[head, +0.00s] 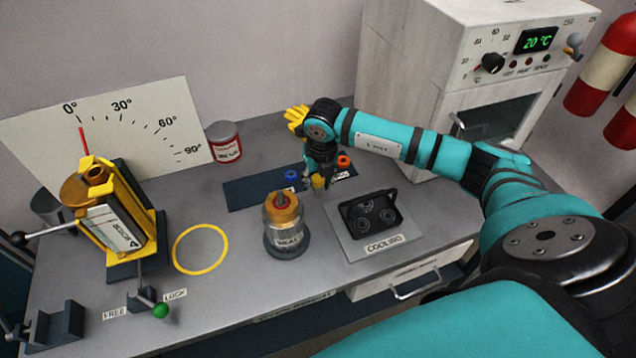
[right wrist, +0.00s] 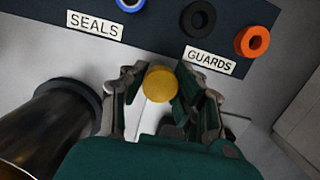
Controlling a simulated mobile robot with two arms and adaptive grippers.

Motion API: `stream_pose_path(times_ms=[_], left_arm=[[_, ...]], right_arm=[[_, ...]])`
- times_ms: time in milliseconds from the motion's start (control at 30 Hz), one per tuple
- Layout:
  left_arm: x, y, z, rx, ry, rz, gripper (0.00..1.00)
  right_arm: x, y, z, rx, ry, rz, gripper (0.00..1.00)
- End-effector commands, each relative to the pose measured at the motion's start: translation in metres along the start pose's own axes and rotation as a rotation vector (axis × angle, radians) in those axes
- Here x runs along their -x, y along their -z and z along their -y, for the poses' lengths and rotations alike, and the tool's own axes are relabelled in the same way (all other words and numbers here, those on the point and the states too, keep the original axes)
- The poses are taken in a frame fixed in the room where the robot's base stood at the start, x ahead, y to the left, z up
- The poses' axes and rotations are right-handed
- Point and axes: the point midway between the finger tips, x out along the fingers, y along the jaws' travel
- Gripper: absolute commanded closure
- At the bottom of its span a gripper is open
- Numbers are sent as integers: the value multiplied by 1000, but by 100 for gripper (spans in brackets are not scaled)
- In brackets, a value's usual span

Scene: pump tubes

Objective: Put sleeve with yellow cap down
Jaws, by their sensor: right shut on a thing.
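The sleeve's round yellow cap (right wrist: 160,84) shows between the fingers of my right gripper (right wrist: 157,100) in the right wrist view. A white body (right wrist: 152,118) shows just below the cap. My right gripper (head: 318,174) is shut on the sleeve, near the front edge of the dark mat. In the head view the yellow cap (head: 318,182) shows small at the fingertips, and the fingers hide most of the sleeve. I cannot tell whether its lower end touches the bench. My left gripper is not in view.
The dark mat (right wrist: 40,30) holds a blue ring (head: 291,175), a black ring (right wrist: 198,18) and an orange ring (head: 344,162). A metal cylinder (head: 287,240) stands in front of the gripper. A black cooling tray (head: 370,215) lies to the right. A yellow ring (head: 200,249) marks clear bench.

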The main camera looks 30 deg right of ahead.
Motion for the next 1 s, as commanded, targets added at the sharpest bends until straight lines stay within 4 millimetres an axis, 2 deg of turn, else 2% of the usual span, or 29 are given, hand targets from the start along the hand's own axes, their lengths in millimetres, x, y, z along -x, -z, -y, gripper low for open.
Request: stream_pose_path(times_ms=[33, 100, 367, 467, 800, 1000], left_arm=[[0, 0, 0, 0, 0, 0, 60], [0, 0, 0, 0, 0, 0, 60], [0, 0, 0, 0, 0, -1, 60], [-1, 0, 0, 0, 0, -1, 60], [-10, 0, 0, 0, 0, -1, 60], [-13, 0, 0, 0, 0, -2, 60]], right_arm=[[0, 0, 0, 0, 0, 1, 92], [0, 0, 0, 0, 0, 1, 100], [1, -1, 0, 0, 0, 2, 100], [8, -2, 0, -1, -1, 3, 100], [71, -12, 0, -1, -1, 7, 100], [95, -15, 0, 0, -1, 2, 100]])
